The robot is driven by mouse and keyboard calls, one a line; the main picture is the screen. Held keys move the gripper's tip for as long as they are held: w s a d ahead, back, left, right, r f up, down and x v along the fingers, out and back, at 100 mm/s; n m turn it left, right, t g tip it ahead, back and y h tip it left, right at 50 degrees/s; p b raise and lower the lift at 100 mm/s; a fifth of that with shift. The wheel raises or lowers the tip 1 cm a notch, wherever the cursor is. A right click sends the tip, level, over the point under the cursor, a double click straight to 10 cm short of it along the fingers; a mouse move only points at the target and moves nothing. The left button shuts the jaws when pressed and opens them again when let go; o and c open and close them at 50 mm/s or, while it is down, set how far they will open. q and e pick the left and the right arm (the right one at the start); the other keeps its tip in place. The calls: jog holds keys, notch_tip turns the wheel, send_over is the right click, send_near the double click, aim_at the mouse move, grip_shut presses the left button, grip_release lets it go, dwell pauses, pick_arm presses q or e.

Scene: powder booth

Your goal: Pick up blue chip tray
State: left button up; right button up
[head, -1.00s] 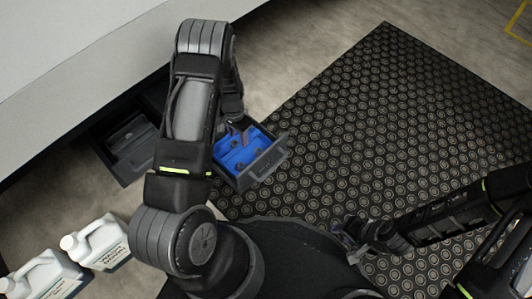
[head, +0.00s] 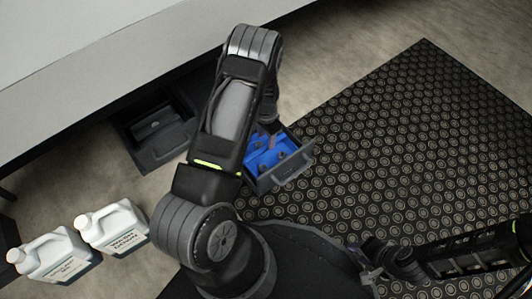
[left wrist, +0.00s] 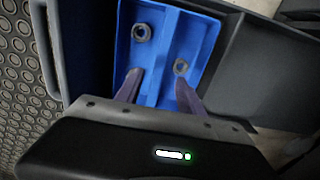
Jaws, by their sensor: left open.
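The blue chip tray (head: 262,158) sits inside a dark, open drawer (head: 294,174), partly hidden by my left arm in the head view. In the left wrist view the tray (left wrist: 200,40) shows a raised blue divider and dark round pieces inside. My left gripper (left wrist: 158,78) is open, its two fingers reaching over the tray on either side of the divider. I cannot tell whether the fingertips touch it. My right gripper (head: 368,254) is low at the right in the head view, away from the tray; its jaws are too small and dark to read.
A second dark bin (head: 155,130) stands left of the arm, under the large pale grey body (head: 100,50). Two white jugs (head: 112,228) (head: 52,256) stand on the floor at the lower left. A black studded mat (head: 400,140) covers the floor at right and is clear.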

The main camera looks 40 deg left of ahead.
aim_at(266, 147)
pick_arm(q)
notch_tip(266, 147, down, 5)
jog(key=b, duration=0.3)
jog(key=shift+s+f, duration=0.15)
jog(key=shift+c, duration=0.5)
grip_shut()
dwell(1.1)
